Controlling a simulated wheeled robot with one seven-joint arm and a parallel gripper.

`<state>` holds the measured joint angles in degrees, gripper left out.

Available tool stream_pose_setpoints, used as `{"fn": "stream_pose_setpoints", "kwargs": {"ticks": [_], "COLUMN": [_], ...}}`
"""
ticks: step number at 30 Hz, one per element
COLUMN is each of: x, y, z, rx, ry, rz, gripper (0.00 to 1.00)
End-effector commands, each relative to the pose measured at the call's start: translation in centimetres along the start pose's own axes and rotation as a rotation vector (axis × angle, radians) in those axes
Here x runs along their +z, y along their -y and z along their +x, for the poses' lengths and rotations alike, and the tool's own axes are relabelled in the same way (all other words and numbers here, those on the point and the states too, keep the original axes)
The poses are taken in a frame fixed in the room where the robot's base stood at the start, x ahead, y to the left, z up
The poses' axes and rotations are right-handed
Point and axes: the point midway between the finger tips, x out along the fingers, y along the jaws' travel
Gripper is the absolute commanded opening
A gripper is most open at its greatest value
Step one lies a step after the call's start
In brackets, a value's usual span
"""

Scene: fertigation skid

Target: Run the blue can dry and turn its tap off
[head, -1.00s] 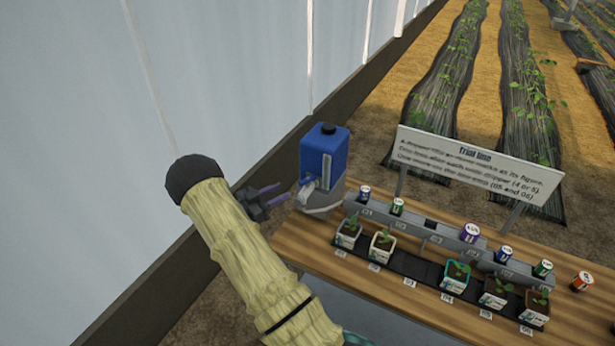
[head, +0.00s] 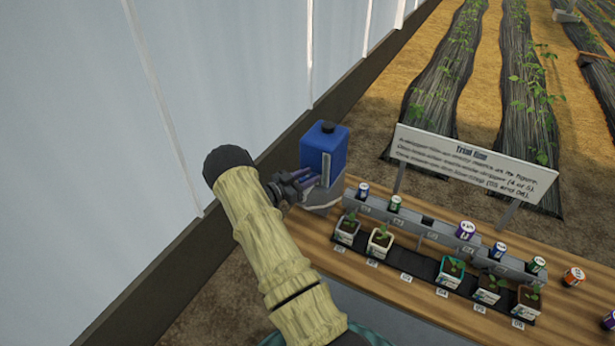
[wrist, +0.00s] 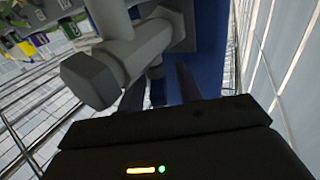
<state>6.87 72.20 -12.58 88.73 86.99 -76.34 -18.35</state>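The blue can (head: 323,152) stands upright on a grey base (head: 322,196) at the bench's left end, with a black cap and a pale strip on its side. My gripper (head: 306,181) is at the can's left front side, where its tap is. The fingers cover the tap in the head view. In the wrist view, the can's blue wall (wrist: 208,50) is beyond the two dark fingers (wrist: 158,92), which stand apart. A grey fitting (wrist: 115,65) hides part of the left finger. A small part shows between the fingers; I cannot tell whether they touch it.
A grey rail (head: 425,226) with several small cans runs along the bench (head: 385,290), with potted seedlings in front. A white sign (head: 472,165) stands behind it. The pale wall (head: 90,150) is on the left.

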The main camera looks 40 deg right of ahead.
Motion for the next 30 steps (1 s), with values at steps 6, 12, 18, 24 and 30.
{"fn": "stream_pose_setpoints", "kwargs": {"ticks": [6,12,18,24,30], "x": [-0.01,-0.03,-0.10,-0.06,-0.04], "y": [0.00,0.00,-0.03,-0.01,0.01], "z": [-0.03,-0.04,0.01,0.01,0.04], "rx": [0.000,-0.010,-0.093,-0.225,-0.344], "ry": [0.000,-0.001,-0.006,-0.007,-0.007], "rz": [0.000,0.000,-0.001,-0.001,0.000], "gripper": [0.00,0.00,0.00,0.00,0.00]}}
